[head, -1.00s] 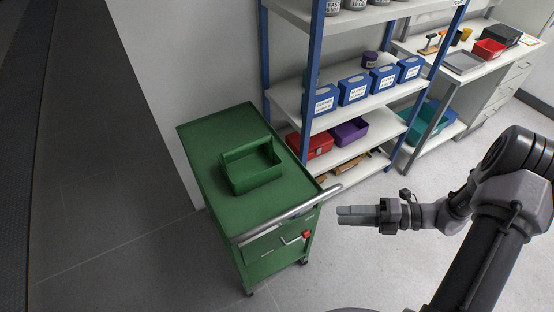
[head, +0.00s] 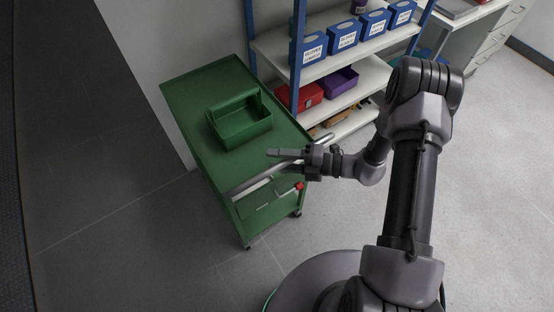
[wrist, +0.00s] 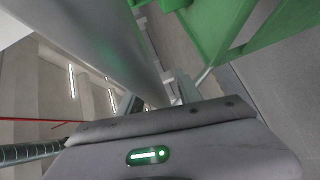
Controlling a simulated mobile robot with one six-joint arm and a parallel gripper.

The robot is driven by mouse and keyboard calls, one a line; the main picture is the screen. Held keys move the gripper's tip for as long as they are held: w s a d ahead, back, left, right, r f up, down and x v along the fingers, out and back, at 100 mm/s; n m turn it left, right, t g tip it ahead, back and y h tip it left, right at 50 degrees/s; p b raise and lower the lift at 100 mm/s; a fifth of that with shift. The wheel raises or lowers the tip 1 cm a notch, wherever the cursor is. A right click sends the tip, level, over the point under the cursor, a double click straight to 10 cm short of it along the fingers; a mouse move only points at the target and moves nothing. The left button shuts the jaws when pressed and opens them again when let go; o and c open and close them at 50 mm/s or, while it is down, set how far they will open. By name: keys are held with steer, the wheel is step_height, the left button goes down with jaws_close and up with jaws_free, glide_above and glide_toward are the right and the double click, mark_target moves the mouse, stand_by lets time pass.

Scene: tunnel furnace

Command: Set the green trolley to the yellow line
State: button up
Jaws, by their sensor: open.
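The green trolley (head: 186,105) stands left of centre in the head view, with a green open tote (head: 240,131) on its top. A silver push handle (head: 258,183) runs across its near end, above a drawer front with a red tab (head: 299,186). My gripper (head: 270,153) is open, its fingers pointing left at the right part of the handle; whether they touch it I cannot tell. In the wrist view the large silver bar (wrist: 100,45) lies close in front of the gripper, with green trolley parts at upper right. No yellow line shows in any view.
A blue-posted shelf (head: 345,82) with blue glove boxes (head: 343,33), a red box (head: 308,95) and a purple bin (head: 342,80) stands right behind the trolley. A white wall (head: 150,40) borders the trolley's far left side. Grey floor (head: 490,180) is open at right.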

steer(key=shift+a, duration=0.1)
jaws_close()
stand_by(1.4)
